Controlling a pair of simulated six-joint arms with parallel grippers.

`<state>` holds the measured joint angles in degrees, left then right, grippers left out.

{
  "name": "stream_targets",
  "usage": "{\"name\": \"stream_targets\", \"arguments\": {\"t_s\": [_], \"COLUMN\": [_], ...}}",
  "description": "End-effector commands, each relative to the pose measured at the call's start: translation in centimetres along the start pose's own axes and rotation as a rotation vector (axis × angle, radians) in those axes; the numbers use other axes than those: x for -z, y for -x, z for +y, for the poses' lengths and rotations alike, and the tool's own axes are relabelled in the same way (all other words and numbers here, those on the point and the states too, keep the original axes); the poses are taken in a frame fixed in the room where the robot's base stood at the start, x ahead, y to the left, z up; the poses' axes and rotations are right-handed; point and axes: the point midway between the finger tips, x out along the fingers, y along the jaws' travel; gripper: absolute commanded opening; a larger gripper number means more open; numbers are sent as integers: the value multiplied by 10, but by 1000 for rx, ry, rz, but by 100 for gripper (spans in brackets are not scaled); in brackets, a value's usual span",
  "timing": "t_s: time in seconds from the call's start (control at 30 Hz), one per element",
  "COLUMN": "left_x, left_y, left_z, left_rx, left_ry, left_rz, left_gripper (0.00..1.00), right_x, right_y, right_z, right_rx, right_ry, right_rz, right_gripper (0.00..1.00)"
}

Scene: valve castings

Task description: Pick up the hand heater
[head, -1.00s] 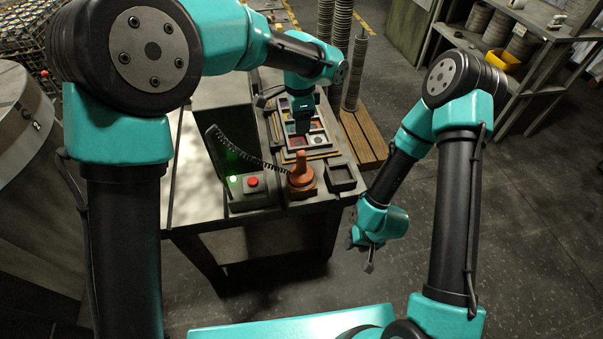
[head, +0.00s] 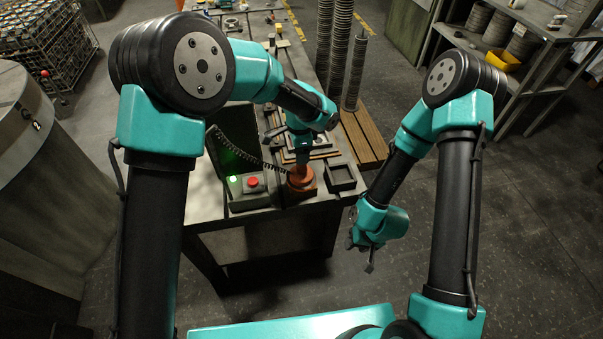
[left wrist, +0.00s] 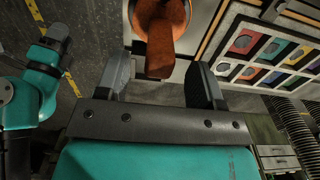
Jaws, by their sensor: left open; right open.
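The hand heater (head: 302,183), an orange-brown piece with a coiled black cord beside it, stands on the bench near its front right corner. My left gripper (head: 303,158) is above it and hides its upper part in the head view. In the left wrist view, the heater (left wrist: 160,35) shows between the two open fingers of my left gripper (left wrist: 160,78), with a gap on each side. My right gripper (head: 362,252) is open and empty, off the bench to the right and low.
A control box (head: 250,187) with a red button and green light sits left of the heater. A tray with coloured compartments (left wrist: 265,60) lies behind. Tall disc stacks (head: 356,70) stand beyond the bench.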

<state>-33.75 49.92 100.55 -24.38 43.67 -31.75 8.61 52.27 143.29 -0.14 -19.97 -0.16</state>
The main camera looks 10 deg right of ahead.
Motion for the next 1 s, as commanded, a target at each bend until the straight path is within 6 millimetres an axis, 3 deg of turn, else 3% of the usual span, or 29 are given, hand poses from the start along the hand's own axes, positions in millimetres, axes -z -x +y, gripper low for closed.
{"name": "stream_targets", "arguments": {"t_s": [0.27,0.7,1.0], "left_x": [0,4,5], "left_y": [-3,-51,-52], "left_z": [0,0,0], "left_rx": [0,-1,0], "left_ry": [-1,-1,-1], "left_rz": [0,-1,0], "left_gripper": [62,62,62], "right_x": [0,0,0], "right_y": [0,0,0], "right_z": [0,0,0], "right_rx": [0,0,0], "right_ry": [0,0,0], "right_rz": [0,0,0], "right_gripper": [43,43,43]}}
